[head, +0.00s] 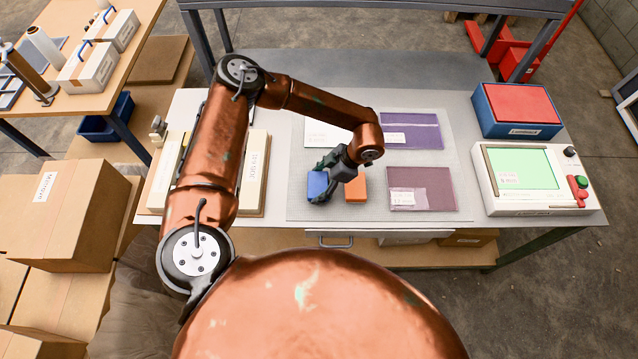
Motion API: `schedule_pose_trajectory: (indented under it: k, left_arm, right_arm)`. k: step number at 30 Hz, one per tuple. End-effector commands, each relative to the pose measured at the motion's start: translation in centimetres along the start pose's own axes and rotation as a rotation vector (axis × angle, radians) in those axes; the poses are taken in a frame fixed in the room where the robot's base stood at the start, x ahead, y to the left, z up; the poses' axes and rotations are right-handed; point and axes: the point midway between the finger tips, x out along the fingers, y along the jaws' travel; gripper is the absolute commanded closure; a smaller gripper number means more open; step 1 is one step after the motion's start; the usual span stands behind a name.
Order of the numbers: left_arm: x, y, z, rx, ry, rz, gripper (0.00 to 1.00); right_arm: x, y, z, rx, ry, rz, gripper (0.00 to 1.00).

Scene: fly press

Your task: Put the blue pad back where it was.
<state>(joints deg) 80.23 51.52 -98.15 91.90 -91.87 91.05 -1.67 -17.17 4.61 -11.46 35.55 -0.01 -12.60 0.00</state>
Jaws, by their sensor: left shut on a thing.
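The blue pad (316,184) is on or just above the grey mat (300,207) near the middle of the table; I cannot tell whether it touches the mat. My left gripper (325,184) reaches in from above and is shut on the blue pad, covering part of it. An orange pad (357,188) lies just right of the gripper, partly hidden by it. My right gripper is out of view.
Purple packets (411,136) and a mauve packet (430,196) lie on the mat's right side. A red-topped blue box (517,108) and a device with a green screen (522,168) stand at the right. Cardboard boxes (80,215) are at the left.

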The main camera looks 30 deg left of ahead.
Motion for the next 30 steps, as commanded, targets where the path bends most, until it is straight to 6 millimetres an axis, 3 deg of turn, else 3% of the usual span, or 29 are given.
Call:
schedule_pose_trajectory:
  k: [3,4,11,22,30]
  left_arm:
    - [0.1,0.0,0.1,0.0,0.0,0.0,0.51]
    - [0.1,0.0,0.1,0.0,0.0,0.0,0.27]
    - [0.1,0.0,0.1,0.0,0.0,0.0,0.11]
    - [-0.4,0.0,0.0,-0.001,-0.001,0.001,0.11]
    - [-5.1,0.1,0.1,0.0,-0.004,0.003,0.11]
  right_arm:
    - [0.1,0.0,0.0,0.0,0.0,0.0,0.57]
    - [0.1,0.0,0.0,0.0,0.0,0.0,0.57]
    - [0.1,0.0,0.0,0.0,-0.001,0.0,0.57]
    - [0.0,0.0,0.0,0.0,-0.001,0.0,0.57]
    - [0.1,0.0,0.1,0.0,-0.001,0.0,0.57]
